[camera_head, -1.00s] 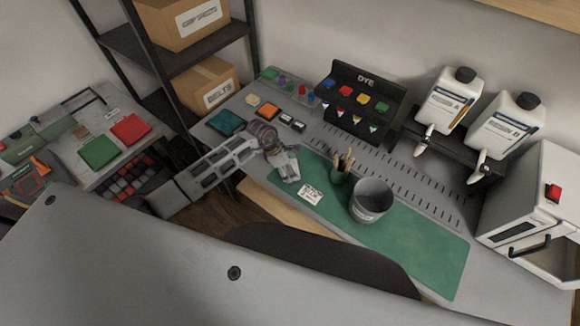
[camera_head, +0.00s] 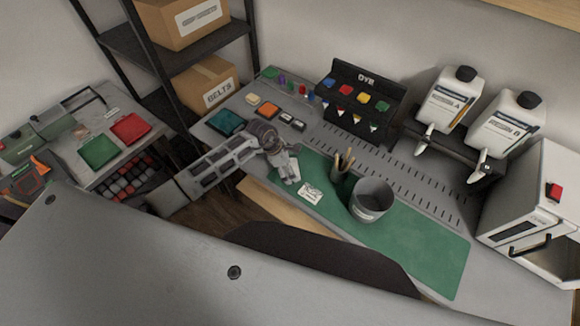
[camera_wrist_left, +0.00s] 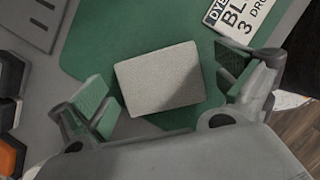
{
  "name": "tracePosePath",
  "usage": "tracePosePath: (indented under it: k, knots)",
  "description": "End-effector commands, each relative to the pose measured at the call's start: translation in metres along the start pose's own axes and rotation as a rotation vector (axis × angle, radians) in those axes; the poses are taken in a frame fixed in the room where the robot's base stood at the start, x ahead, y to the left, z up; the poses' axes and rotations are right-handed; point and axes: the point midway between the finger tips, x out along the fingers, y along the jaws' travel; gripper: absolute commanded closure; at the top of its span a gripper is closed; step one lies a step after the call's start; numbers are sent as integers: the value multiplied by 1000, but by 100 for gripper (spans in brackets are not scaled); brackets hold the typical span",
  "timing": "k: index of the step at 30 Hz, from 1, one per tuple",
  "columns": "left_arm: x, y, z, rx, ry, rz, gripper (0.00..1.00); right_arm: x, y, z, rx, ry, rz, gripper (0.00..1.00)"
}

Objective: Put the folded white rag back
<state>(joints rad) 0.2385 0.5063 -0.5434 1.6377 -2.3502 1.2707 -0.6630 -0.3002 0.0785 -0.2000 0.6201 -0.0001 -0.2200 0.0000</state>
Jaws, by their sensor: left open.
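The folded white rag (camera_wrist_left: 160,78) is a flat pale grey-white rectangle in the left wrist view. It lies on the green mat (camera_wrist_left: 130,30), partly in shadow. My left gripper (camera_wrist_left: 172,92) is open, with one finger on each side of the rag and gaps between the pads and its edges. In the head view my left gripper (camera_head: 290,177) points down over the left end of the green mat (camera_head: 425,250) and hides most or all of the rag. My right gripper is not in view.
A printed card (camera_head: 311,193) lies just right of the gripper. A cup of tools (camera_head: 342,175) and a grey bucket (camera_head: 371,200) stand farther right. The mat's right part is clear.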

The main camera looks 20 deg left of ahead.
Motion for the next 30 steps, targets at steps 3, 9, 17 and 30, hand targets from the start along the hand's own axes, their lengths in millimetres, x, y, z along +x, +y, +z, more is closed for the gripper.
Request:
tracePosePath:
  k: [3, 9, 17, 30]
  knots:
    - [-2, 0, 1, 0, 0, 0, 0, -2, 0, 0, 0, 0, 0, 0]
    - [-12, 1, 1, 0, -2, 2, 0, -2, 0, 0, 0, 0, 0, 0]
    - [-41, 1, 0, 0, 0, 3, 0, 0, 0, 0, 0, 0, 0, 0]
    - [-96, 1, 1, 1, 0, 2, 0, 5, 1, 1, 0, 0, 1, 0]
